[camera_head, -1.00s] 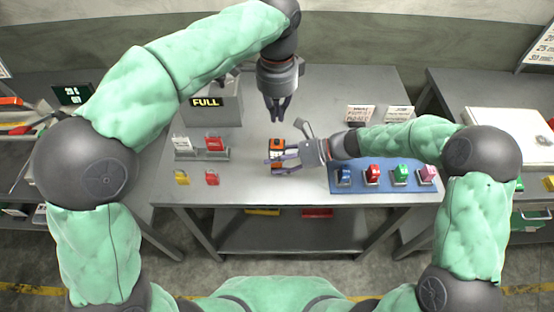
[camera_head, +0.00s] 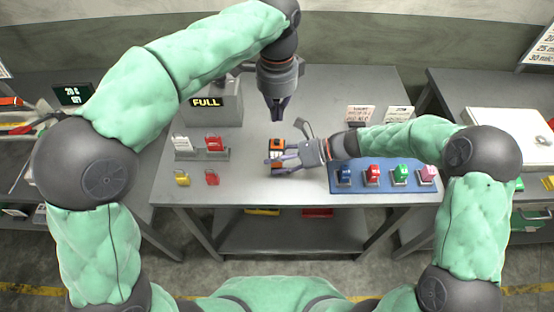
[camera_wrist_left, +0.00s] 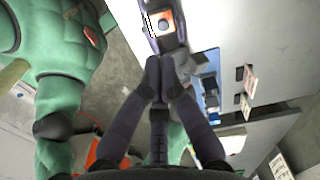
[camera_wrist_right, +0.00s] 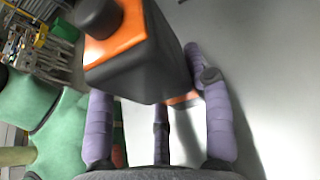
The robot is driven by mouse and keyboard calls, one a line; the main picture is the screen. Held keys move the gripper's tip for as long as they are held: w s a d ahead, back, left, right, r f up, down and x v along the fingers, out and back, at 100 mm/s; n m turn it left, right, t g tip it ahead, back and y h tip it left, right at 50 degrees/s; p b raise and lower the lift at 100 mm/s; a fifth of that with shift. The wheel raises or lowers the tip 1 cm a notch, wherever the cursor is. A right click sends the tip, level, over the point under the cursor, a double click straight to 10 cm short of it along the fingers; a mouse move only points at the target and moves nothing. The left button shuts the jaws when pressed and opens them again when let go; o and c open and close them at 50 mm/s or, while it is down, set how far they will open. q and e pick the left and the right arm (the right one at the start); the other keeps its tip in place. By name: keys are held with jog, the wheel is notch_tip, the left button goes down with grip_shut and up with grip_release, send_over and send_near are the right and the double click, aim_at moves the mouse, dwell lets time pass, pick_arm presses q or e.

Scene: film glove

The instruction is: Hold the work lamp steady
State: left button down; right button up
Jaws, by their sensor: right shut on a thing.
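The work lamp, an orange and dark block (camera_head: 276,146), is on or just above the grey table near its middle; I cannot tell if it touches the top. In the right wrist view its dark body (camera_wrist_right: 150,62) has an orange face with a black knob. My right gripper (camera_head: 277,161) is shut on the lamp from the right, partly covering it. My left gripper (camera_head: 277,116) points down behind and above the lamp, apart from it. In the left wrist view its fingertips (camera_wrist_left: 161,63) meet with nothing between them, and the lamp (camera_wrist_left: 164,20) shows beyond them.
A grey box marked FULL (camera_head: 212,108) stands at the back left. A rack (camera_head: 205,154) holding a white and a red item is in front of it, with a yellow and a red item nearer. A blue mat (camera_head: 348,186) with several coloured items lies below my right forearm.

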aim_at(277, 143)
jog(key=shift+s+f, duration=0.1)
jog(key=shift+f, duration=0.05)
pick_arm(q)
jog(key=shift+s+f+m+t+y, duration=0.1)
jog(key=shift+f+m+t+y, duration=0.35)
jog(key=shift+f+m+t, duration=1.55)
jog(key=shift+f+m+t+y, duration=0.45)
jog(key=shift+f+m+t, duration=1.25)
jog(key=shift+m+t, duration=0.5)
jog(key=shift+f, duration=0.1)
jog(key=shift+f, duration=0.3)
